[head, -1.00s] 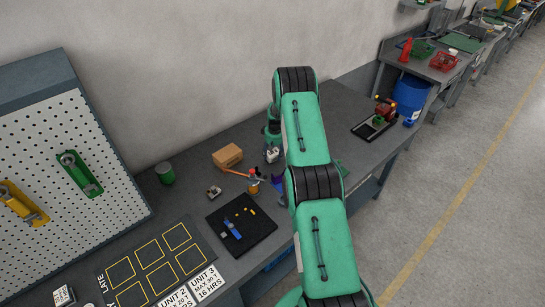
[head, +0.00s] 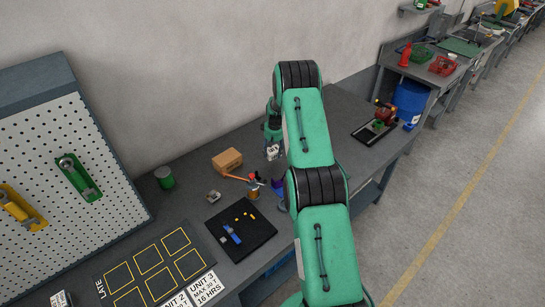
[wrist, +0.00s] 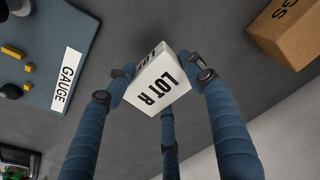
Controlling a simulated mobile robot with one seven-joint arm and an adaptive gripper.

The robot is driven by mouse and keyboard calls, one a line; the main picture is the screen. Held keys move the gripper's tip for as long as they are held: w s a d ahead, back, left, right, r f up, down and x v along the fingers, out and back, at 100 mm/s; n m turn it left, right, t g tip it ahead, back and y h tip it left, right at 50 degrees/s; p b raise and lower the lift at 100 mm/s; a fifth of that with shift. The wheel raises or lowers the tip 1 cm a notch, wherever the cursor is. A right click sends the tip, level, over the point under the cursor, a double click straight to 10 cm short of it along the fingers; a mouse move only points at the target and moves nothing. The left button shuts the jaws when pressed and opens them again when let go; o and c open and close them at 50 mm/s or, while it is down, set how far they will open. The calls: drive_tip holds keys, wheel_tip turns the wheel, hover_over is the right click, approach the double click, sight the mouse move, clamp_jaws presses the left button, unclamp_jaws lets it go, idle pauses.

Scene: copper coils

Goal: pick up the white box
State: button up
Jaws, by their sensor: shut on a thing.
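The white box (wrist: 162,84), marked "LOT R", sits between the blue fingers of my gripper (wrist: 164,72) in the wrist view. The fingers are shut on it, with fingertips against its left and right sides and a third finger below it in the picture. The box is tilted in the view, with two printed faces showing. In the head view the white box (head: 272,153) is small, under my gripper (head: 272,146), left of my green arm. It appears to be a little above the bench, though the gap is hard to see.
A brown cardboard box (head: 228,160) stands left of the gripper, with a blow torch (head: 254,190) in front. A dark mat (head: 257,236) with small parts lies nearer. A red-and-green device (head: 383,117) stands at the right of the bench (head: 345,115).

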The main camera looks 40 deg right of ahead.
sight(272, 149)
drive_tip(key=shift+r, duration=2.35)
